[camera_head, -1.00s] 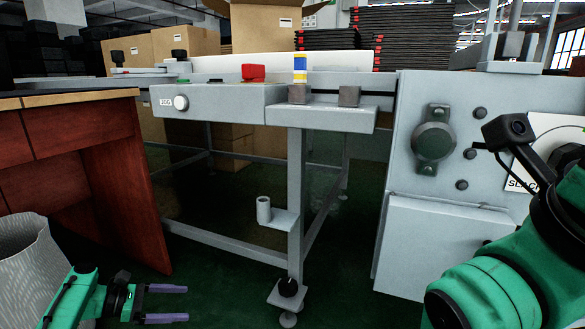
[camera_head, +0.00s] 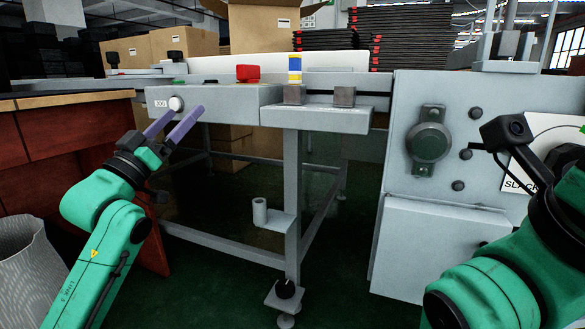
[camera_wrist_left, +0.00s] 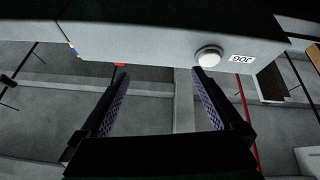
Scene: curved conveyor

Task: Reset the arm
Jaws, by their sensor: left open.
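My left arm is green and comes in from the lower left in the head view. Its gripper (camera_head: 171,127) is raised, with two purple fingers apart and nothing between them. The fingers point up and right, just below and in front of the conveyor's grey control box (camera_head: 222,103) with its white JOG button (camera_head: 176,103). In the left wrist view the open fingers (camera_wrist_left: 160,105) show, with the JOG button (camera_wrist_left: 208,56) past the right fingertip. I cannot tell whether a finger touches the box. My right arm shows at the right edge, but its gripper is not in view.
A wooden-topped cabinet (camera_head: 60,150) stands at the left, with a pale ribbed bin (camera_head: 30,270) below. A red button (camera_head: 247,73) and a blue, white and yellow block (camera_head: 295,69) sit on the conveyor. A grey machine housing (camera_head: 440,235) stands right. Floor shows beneath the conveyor frame.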

